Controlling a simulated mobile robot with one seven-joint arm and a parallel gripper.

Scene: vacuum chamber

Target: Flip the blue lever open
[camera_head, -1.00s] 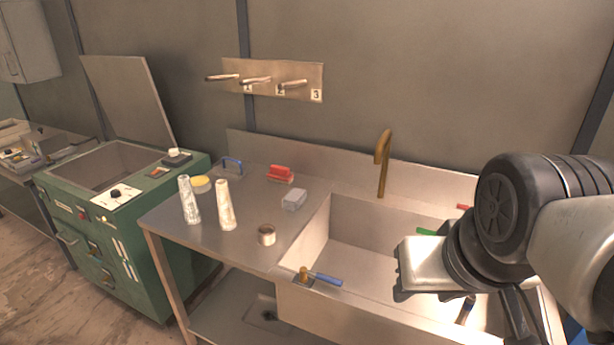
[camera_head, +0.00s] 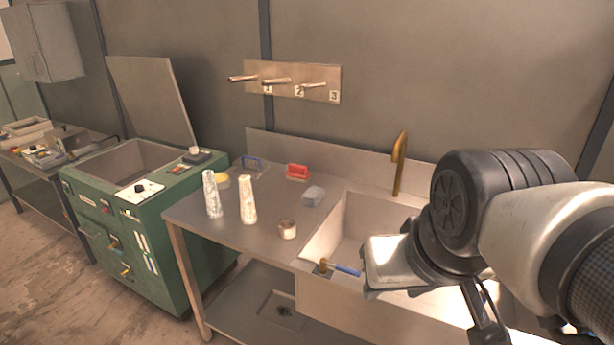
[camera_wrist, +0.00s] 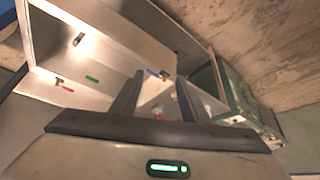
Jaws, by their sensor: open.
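The blue lever (camera_head: 347,270) sits at the left front corner of the sink, its blue handle pointing right from a brass-coloured pivot (camera_head: 323,264) on the rim. It also shows in the wrist view (camera_wrist: 151,73), seen in the gap between the finger tips and beyond them. My gripper (camera_wrist: 159,77) is open, with two dark fingers apart and nothing between them. In the head view only the pale hand shows, just right of the lever and overlapping its handle end; the fingers are hidden. I cannot tell whether anything touches the lever.
The sink (camera_head: 345,215) has a brass tap (camera_head: 399,165) behind it. Green (camera_wrist: 92,79) and red (camera_wrist: 67,89) levers show on its rim.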

